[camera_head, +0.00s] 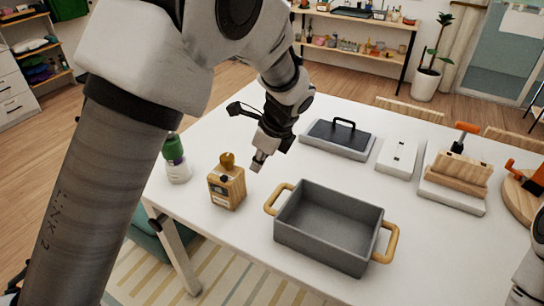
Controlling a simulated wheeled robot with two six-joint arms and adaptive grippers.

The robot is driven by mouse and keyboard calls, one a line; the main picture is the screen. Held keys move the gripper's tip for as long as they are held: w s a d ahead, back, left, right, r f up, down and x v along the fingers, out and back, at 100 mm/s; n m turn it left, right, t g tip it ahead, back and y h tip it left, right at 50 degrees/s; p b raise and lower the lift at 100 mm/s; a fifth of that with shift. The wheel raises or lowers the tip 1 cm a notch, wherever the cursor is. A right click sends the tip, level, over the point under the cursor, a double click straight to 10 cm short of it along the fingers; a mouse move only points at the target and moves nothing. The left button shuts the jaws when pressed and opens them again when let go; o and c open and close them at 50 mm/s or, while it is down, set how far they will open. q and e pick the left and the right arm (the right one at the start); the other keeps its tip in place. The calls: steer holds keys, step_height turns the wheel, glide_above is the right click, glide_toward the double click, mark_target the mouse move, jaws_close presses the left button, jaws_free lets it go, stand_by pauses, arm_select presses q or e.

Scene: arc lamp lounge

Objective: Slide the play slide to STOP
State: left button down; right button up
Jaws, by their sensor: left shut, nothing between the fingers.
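My right gripper is out of view.
A grey pan (330,222) with wooden handles stands right of the box. A green-topped bottle (176,160) stands left of it. Behind are a dark-lidded tray (338,139), a white box (397,157) and a wooden block holder (458,176).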

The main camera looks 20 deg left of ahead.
mark_target(218, 178)
arm_select(q)
steer(key=a+f+p, duration=0.1)
steer(key=a+f, duration=0.1)
steer(key=a+f+p, duration=0.1)
steer(key=a+f, duration=0.2)
steer(key=a+f+p, duration=0.1)
steer(key=a+f, duration=0.1)
steer(key=shift+w+a+f, duration=0.2)
steer(key=shift+w+f, duration=0.05)
steer(key=shift+s+a+m, duration=0.1)
steer(key=shift+a+m, duration=0.15)
steer(key=shift+m, duration=0.05)
steer(key=shift+d, duration=0.1)
steer(key=a, duration=0.4)
stand_by(0.4)
